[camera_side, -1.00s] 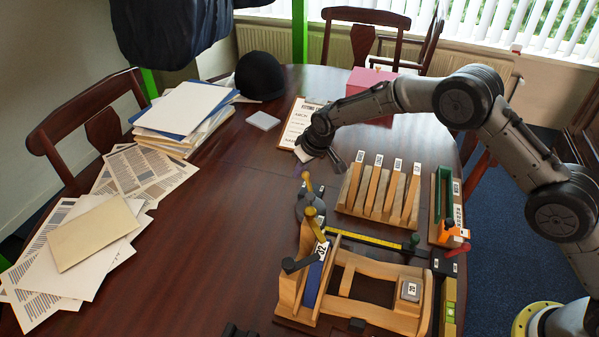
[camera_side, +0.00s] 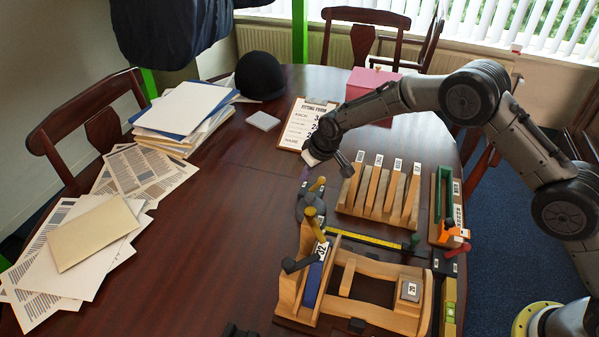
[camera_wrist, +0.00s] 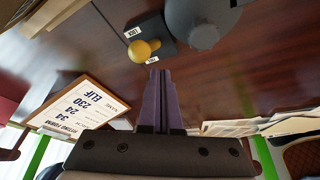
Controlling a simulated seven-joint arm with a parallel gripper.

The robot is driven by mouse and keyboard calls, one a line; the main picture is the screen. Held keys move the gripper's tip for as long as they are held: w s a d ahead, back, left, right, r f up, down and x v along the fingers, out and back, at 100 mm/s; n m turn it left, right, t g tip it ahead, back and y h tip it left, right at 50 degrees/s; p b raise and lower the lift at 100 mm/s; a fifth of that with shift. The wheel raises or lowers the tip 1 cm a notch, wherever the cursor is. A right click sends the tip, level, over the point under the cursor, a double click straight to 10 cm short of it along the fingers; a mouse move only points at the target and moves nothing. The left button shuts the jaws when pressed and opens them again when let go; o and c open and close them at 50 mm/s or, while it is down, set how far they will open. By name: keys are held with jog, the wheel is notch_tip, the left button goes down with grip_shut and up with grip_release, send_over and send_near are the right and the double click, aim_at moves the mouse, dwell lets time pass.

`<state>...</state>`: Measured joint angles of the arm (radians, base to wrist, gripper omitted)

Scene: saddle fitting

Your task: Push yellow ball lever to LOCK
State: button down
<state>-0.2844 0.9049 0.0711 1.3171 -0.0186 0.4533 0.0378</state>
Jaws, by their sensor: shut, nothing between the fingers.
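The yellow ball lever (camera_side: 318,184) stands beside a grey round housing (camera_side: 306,206) on the table, and leans to the right in the side view. In the side view my gripper (camera_side: 305,173) is just left of the ball.
A slotted wooden rack (camera_side: 346,197) is to the right. A clipboard (camera_side: 296,128) lies behind. The table left of the lever is clear.

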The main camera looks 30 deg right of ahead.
jog(key=shift+w+a+r, duration=0.1)
jog(key=shift+w+a, duration=0.2)
jog(key=shift+w, duration=0.05)
notch_tip(320, 180, up, 7)
dwell(0.8)
dwell(0.4)
